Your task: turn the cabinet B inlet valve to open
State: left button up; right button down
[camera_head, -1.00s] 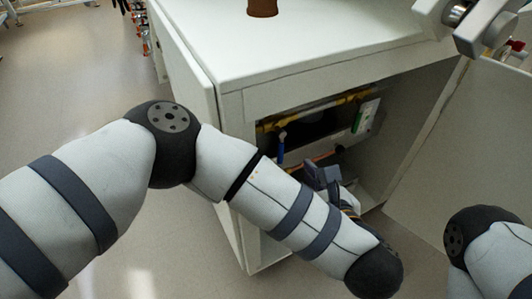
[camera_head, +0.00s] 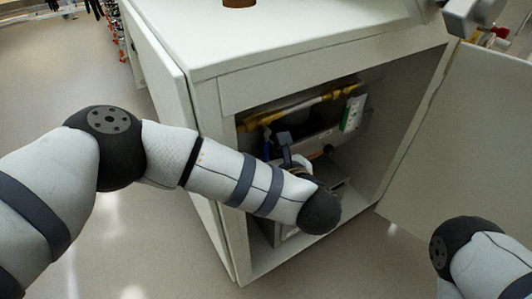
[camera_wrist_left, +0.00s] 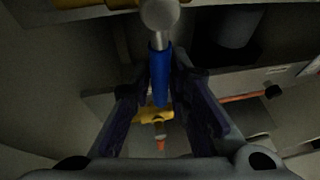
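The inlet valve has a blue lever handle (camera_head: 267,142) inside the open cabinet, below a yellow pipe (camera_head: 300,108). In the left wrist view the blue handle (camera_wrist_left: 160,75) points toward me from a round metal end, with a yellow fitting behind it. My left gripper (camera_head: 285,146) is inside the cabinet opening, close to the handle. In the left wrist view its dark fingers (camera_wrist_left: 163,88) stand apart, one on each side of the handle. I see no clear contact. My forearm hides part of the cabinet's lower inside. My right gripper is not in view; only part of that arm shows.
The cabinet's front frame (camera_head: 225,160) surrounds the opening. An open door panel (camera_head: 460,150) stands on the right. A green and white box (camera_head: 352,113) is on the inner back wall. A brown object (camera_head: 240,3) stands on the white top.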

pick_arm(q)
grip_shut()
jog(key=shift+w+d+r+n+t+h+b, duration=0.2)
jog(key=shift+w+d+n+t+h, duration=0.25)
jog(key=shift+n, duration=0.35)
jog(key=shift+w+d+r+n+t+h+b, duration=0.1)
jog(key=shift+w+d+n+t+h+b, duration=0.15)
jog(key=shift+d+n+t, duration=0.45)
jog(key=shift+w+d+r+n+t+h+b, duration=0.15)
jog(key=shift+w+d+n+t+h+b, duration=0.15)
jog(key=shift+n, duration=0.6)
jog(key=shift+r, duration=0.1)
jog(key=o, duration=0.6)
grip_release()
jog(key=shift+d, duration=0.1)
jog(key=shift+o, duration=0.2)
